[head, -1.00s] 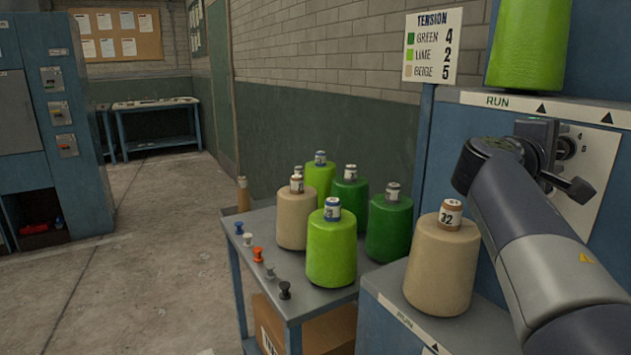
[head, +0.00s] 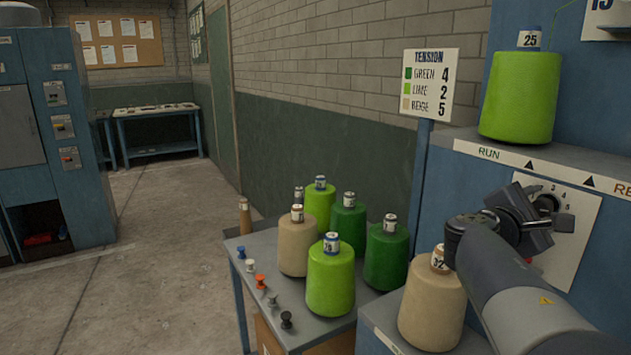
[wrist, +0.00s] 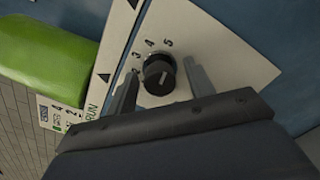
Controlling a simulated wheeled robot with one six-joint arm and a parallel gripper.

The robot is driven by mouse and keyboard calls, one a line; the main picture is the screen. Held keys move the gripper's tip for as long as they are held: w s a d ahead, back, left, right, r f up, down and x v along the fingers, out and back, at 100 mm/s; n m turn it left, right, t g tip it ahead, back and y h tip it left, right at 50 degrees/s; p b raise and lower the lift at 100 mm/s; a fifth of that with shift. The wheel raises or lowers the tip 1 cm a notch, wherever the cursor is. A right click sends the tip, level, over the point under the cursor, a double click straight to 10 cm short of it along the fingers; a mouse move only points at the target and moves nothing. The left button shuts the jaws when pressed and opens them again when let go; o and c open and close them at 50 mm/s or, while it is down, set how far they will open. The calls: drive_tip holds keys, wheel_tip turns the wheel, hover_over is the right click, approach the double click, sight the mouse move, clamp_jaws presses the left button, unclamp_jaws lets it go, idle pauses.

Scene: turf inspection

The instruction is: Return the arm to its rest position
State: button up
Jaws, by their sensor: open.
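My gripper (head: 552,212) is in front of the white dial plate (head: 574,262) on the blue machine in the head view. In the wrist view its two fingers are apart, one on each side of the black dial knob (wrist: 160,75). The gripper is open. I cannot tell whether either finger touches the knob. The numbers 3, 4 and 5 show around the knob in the wrist view. My arm comes in from the lower right of the head view.
A beige cone (head: 431,305) stands close left of my arm, partly hidden by it. A lime cone (head: 519,98) stands on the machine's ledge above. A grey table (head: 258,300) to the left holds several cones and small pegs. Open floor (head: 150,270) lies left of the table.

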drive_tip(key=n+p, duration=0.1)
drive_tip(key=p, duration=0.1)
drive_tip(key=n+p, duration=0.2)
drive_tip(key=p, duration=0.1)
drive_tip(key=n+p, duration=0.2)
drive_tip(key=shift+r+p, duration=0.25)
drive_tip(key=shift+p, duration=0.15)
drive_tip(key=shift+f+n+p, duration=0.1)
drive_tip(key=shift+n+p, duration=0.9)
drive_tip(key=shift+p, duration=0.15)
drive_tip(key=shift+a+f, duration=0.15)
drive_tip(key=shift+a, duration=0.05)
drive_tip(key=shift+s+a, duration=0.25)
